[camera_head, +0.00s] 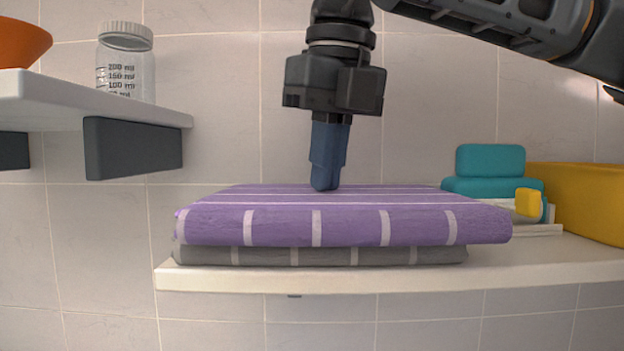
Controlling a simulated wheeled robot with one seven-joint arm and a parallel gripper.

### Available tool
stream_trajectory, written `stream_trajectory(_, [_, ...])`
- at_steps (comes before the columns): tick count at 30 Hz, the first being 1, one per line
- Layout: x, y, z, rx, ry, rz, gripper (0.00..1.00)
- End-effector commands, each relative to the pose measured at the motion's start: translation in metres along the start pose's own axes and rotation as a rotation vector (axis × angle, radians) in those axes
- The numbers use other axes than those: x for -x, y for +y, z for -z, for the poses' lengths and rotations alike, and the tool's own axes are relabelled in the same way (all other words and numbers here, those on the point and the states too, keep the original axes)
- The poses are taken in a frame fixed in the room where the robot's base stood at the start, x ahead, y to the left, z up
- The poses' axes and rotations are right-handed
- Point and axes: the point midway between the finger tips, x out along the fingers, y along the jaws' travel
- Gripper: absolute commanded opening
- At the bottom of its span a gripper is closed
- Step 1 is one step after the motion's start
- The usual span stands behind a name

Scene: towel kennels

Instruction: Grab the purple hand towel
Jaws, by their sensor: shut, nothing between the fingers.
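The purple hand towel (350,222) is folded flat, with white stripes. It lies on top of a grey folded towel (320,256) on a white shelf. My gripper (325,186) points down over the middle of the purple towel. Its blue fingers are shut with nothing between them. The fingertips overlap the towel's top surface in the picture; whether they touch it I cannot tell. The towel's right end sticks out past the grey towel.
The white shelf (400,279) also bears teal folded items (490,172), a small yellow-topped object (528,204) and a yellow container (585,195) at right. A higher shelf (60,105) at left holds a clear jar (126,70) and an orange bowl (20,42). A tiled wall stands behind.

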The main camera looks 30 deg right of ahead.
Motion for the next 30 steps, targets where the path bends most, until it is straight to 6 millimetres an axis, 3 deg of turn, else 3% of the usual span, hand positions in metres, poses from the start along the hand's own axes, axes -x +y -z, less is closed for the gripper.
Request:
stream_trajectory(1, [-0.013, -0.002, 0.012, 0.007, 0.028, 0.010, 0.00])
stream_trajectory(5, [-0.010, -0.001, 0.016, 0.006, 0.031, 0.010, 0.00])
stream_trajectory(30, [0.008, 0.000, 0.008, 0.011, 0.027, 0.007, 0.00])
